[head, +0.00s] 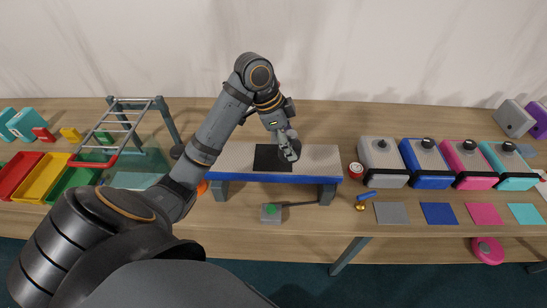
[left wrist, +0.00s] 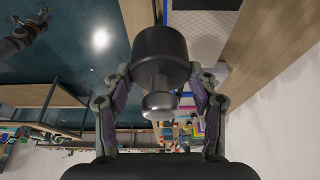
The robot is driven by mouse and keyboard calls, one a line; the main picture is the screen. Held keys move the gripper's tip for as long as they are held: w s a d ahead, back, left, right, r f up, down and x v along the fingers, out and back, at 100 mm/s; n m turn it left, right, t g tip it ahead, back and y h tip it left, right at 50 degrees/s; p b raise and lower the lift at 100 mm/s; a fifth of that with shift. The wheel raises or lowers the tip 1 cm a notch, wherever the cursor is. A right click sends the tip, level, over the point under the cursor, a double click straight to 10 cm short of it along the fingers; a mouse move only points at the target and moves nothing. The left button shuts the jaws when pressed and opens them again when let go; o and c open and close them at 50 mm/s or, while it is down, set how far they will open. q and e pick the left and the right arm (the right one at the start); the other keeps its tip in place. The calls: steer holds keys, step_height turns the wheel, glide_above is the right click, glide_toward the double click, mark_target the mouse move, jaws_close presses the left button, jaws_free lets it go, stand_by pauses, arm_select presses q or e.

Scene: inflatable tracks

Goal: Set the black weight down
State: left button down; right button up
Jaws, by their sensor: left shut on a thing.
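The black weight (left wrist: 160,55) is a dark cylinder with a grey knob, seen close up in the left wrist view. My left gripper (head: 289,150) is shut on it, with a finger on each side. In the head view the gripper is over the raised grey bench (head: 320,158) with blue edging, at the right part of its black square pad (head: 268,160). The gripper largely hides the weight there. I cannot tell whether the weight touches the pad. A dark jointed arm end, probably my right gripper (left wrist: 42,16), shows small at the left wrist view's upper left corner; its jaws are unclear.
Right of the bench stand a red-and-white can (head: 355,170) and a row of coloured boxes with black knobs, the nearest grey (head: 382,155). A grey block with a green button (head: 271,212) lies in front. A ladder frame (head: 128,125) and coloured trays (head: 48,175) stand left.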

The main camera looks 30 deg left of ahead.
step_height(320, 180, down, 4)
steer(key=w+b, duration=0.2)
steer(key=b, duration=0.1)
arm_select(q)
steer(key=w+a+f, duration=0.1)
steer(key=a+f, duration=0.1)
steer(key=w+a+f+p, duration=0.1)
steer(key=a+f, duration=0.1)
steer(key=a, duration=0.1)
steer(key=w+a+f+p, duration=0.1)
steer(key=w+a+f, duration=0.1)
steer(key=shift+a+f, duration=0.25)
steer(key=shift+f, duration=0.05)
steer(key=f, duration=0.1)
steer(key=f+p, duration=0.2)
steer(key=shift+a+f, duration=0.15)
steer(key=shift+a, duration=0.15)
steer(key=shift+w+a+f, duration=0.1)
steer(key=shift+f, duration=0.3)
arm_select(e)
steer(key=r, duration=0.1)
steer(key=s+r, duration=0.1)
steer(key=r, duration=0.1)
steer(key=shift+r, duration=0.3)
arm_select(q)
steer(key=shift+f, duration=0.1)
arm_select(e)
steer(key=shift+w, duration=0.1)
